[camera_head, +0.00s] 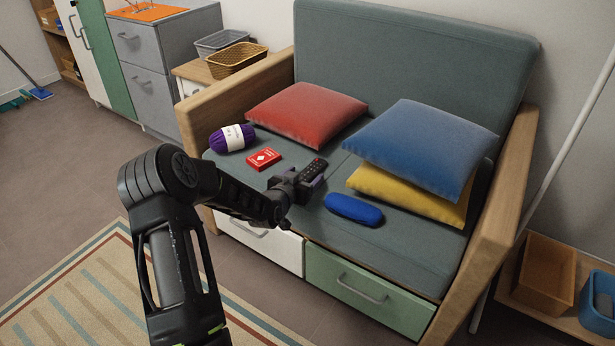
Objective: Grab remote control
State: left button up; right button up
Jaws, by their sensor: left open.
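A black remote control (315,167) lies on the grey-green sofa seat (290,150), in the middle of the seat. My left gripper (312,181) is at the near end of the remote, its jaws open. The fingers seem to lie on either side of the remote's near part, but I cannot tell whether they touch it. The near end of the remote is partly hidden by the gripper. My right gripper is not in view.
A red card box (263,159) and purple yarn (232,138) lie left of the remote. A blue case (353,209) lies close on its right. Wooden armrests (240,87) bound the seat.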

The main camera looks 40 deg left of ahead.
pick_arm(q)
jog(key=shift+c, duration=0.2)
grip_shut()
dwell(0.7)
